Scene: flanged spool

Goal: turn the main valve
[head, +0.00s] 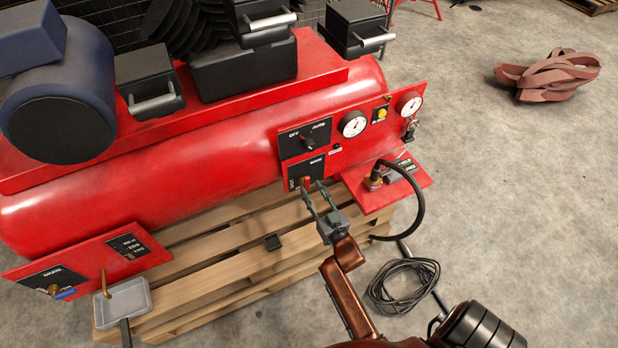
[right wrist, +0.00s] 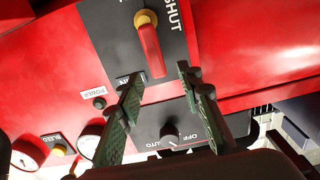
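The main valve is a red lever on a brass hub, on a black plate marked SHUT, in the right wrist view (right wrist: 150,48). In the head view the red lever (head: 305,182) is small and partly covered by my gripper, on the lower front panel of the red compressor. My right gripper (head: 312,186) is at the lever, its two fingers apart. In the right wrist view the open fingertips (right wrist: 159,75) lie on either side of the lever's free end. I cannot tell whether either finger touches it. My left gripper is not in view.
An OFF/AUTO switch (head: 309,141) and two gauges (head: 353,124) sit on the same panel. A black hose (head: 420,205) curves beside my right gripper. A wooden pallet (head: 215,275) lies below, with a grey pan (head: 123,300) at left. A cable coil (head: 403,285) lies on the floor.

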